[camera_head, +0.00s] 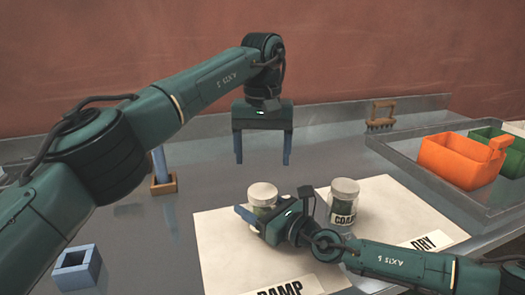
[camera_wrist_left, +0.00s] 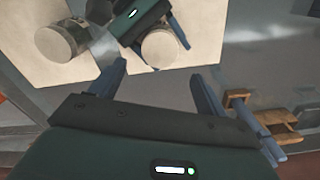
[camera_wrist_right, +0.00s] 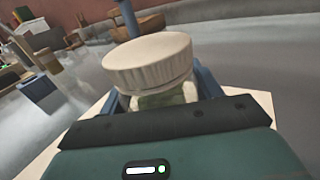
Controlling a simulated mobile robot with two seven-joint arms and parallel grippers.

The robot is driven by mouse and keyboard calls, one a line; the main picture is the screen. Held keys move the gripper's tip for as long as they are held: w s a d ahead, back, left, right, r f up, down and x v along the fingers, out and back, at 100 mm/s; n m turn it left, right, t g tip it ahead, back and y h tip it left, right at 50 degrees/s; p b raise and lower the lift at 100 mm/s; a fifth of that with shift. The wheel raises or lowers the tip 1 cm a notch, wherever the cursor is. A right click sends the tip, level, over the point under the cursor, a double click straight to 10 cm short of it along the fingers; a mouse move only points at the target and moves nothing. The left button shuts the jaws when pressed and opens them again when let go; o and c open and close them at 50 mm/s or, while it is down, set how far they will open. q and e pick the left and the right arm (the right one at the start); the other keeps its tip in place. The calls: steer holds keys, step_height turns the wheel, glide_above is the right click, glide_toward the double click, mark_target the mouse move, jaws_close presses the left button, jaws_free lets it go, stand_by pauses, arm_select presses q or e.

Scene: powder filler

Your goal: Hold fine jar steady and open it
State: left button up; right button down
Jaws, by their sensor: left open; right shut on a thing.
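The fine jar, with a ribbed white lid (camera_head: 262,193), stands upright on the pale mat (camera_head: 222,240). Its label is hidden. My right gripper (camera_head: 274,208) is shut on the jar's body below the lid, and the lid (camera_wrist_right: 148,62) fills the middle of the right wrist view. My left gripper (camera_head: 262,162) is open and empty, pointing down above and behind the jar. In the left wrist view the lid (camera_wrist_left: 163,49) shows just beyond and between the open fingers, apart from them. The lid is on the jar.
A second white-lidded jar (camera_head: 343,203), its label starting "COA", stands close on the right. A grey tray (camera_head: 415,172) with an orange bin (camera_head: 462,160) and a green bin (camera_head: 512,150) is at right. A blue post in a wooden base (camera_head: 164,187) and a hollow blue block (camera_head: 78,270) stand left.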

mark_target(262, 191)
arm_select(q)
steer(key=shift+f, duration=4)
steer(key=shift+c, duration=0.4)
